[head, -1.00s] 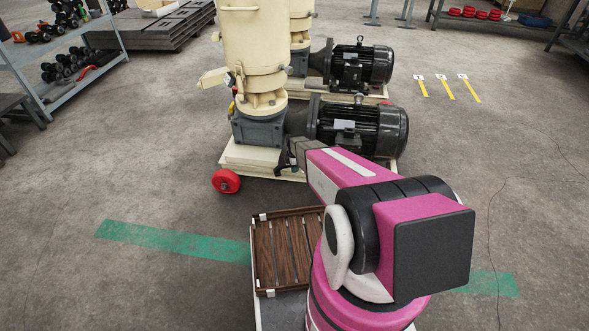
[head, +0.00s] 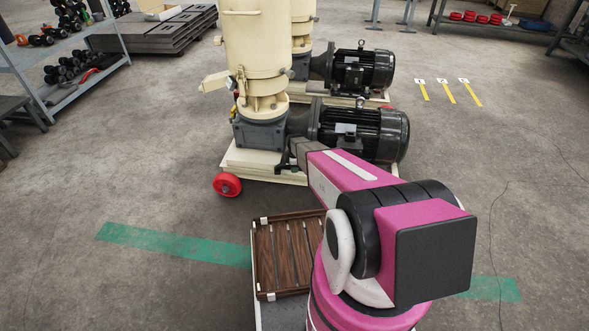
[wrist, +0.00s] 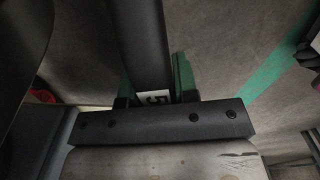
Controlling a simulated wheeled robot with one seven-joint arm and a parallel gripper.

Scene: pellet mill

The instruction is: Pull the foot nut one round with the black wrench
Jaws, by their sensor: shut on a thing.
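In the wrist view my gripper (wrist: 155,92) has its green-lined fingers closed on both sides of a long black bar, which I take to be the black wrench (wrist: 140,38). The bar runs up out of the top of the picture, and a pale tag with a dark mark sits on it between the fingers. In the head view my arm reaches to the base of the nearer cream pellet mill (head: 257,60), below its black motor (head: 362,132). My arm hides most of the gripper there. I cannot make out the foot nut or the wrench's far end.
A slatted brown tray (head: 283,262) sits beside my arm. A shelf (head: 92,77) is at the left.

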